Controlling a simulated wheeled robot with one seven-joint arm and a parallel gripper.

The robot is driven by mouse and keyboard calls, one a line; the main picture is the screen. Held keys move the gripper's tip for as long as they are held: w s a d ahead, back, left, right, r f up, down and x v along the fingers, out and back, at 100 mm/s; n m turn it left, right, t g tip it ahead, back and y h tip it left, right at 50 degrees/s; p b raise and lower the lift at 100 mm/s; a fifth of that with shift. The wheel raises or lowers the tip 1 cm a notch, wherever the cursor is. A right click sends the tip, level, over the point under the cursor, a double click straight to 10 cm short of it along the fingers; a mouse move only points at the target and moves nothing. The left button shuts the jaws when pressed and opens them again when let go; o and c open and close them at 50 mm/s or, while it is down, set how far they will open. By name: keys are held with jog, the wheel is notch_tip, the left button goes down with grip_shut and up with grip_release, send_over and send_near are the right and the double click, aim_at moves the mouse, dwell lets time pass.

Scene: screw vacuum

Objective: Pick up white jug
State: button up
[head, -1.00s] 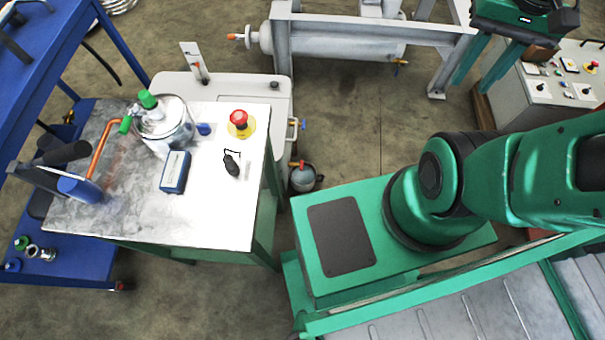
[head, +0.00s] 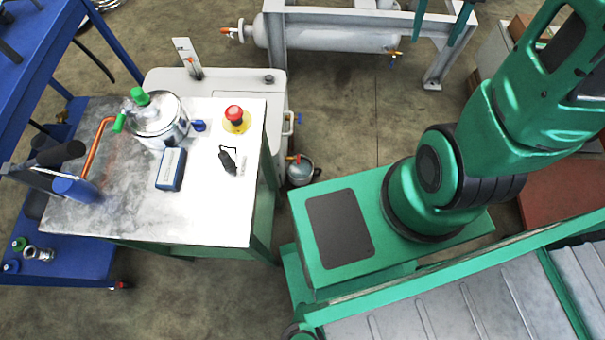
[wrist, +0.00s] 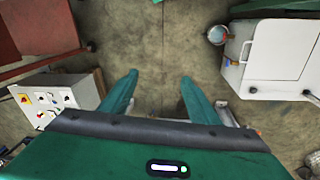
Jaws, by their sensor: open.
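My gripper (wrist: 159,75) is open, its two green fingers spread with only bare floor between them in the wrist view. In the head view its fingertips (head: 440,28) just show at the top edge, over the grey frame. I cannot pick out a white jug with certainty. A white rounded body (head: 274,89) stands behind and partly under the worktable in the head view. What seems to be the same white body (wrist: 272,55) shows at upper right in the wrist view, apart from the fingers.
The worktable (head: 215,215) holds a steel pot (head: 160,127) with green fittings, a blue box (head: 171,169) and a red button (head: 234,113). A small metal pot (head: 300,174) stands on the floor. A control panel (wrist: 48,104) is left of my gripper. Open floor (head: 345,120) lies between.

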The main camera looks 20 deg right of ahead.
jog(key=w+a+f+n, duration=0.1)
jog(key=w+a+f, duration=0.2)
jog(key=w+f, duration=1.2)
jog(key=w+a+f+n, duration=0.1)
jog(key=w+a+f, duration=0.15)
jog(key=f, duration=0.65)
jog(key=w+a+f, duration=0.1)
jog(key=a+f, duration=0.2)
jog(key=f, duration=0.5)
jog(key=t+y, duration=0.1)
jog(key=t, duration=0.1)
send_near(317, 169)
jog(key=shift+w+d+f, duration=0.1)
jog(key=shift+w+f, duration=0.15)
jog(key=shift+f, duration=1.4)
jog(key=shift+w+d+f, duration=0.15)
jog(key=shift+w+f, duration=0.1)
jog(key=shift+f, duration=1.4)
jog(key=shift+w+d+f, duration=0.1)
jog(key=shift+w+f, duration=0.15)
jog(key=shift+f, duration=1.45)
grip_shut()
